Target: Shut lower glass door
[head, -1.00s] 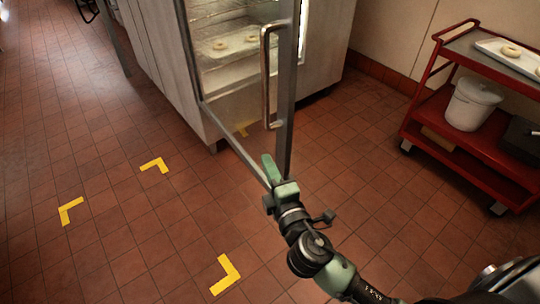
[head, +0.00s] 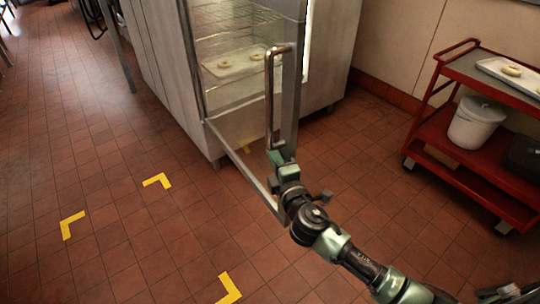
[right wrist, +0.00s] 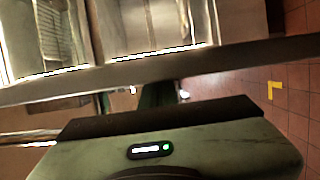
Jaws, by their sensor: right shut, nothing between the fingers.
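The glass door (head: 235,78) has a grey metal frame and stands open, angled out from the cabinet toward me. Its upright bar handle (head: 270,100) is near the free edge on the right. My right gripper (head: 278,155) is shut and empty, at the lower end of the handle by the door's edge; I cannot tell whether it touches. In the right wrist view, a metal frame bar (right wrist: 230,57) crosses in front of the gripper (right wrist: 160,93), whose fingers are mostly hidden. My left gripper is out of view.
The cabinet (head: 330,60) holds a tray (head: 232,64) with ring-shaped pastries. A red cart (head: 470,165) with a white bucket (head: 474,122) stands at the right. Yellow corner marks (head: 157,181) lie on the tiled floor, which is clear at the left.

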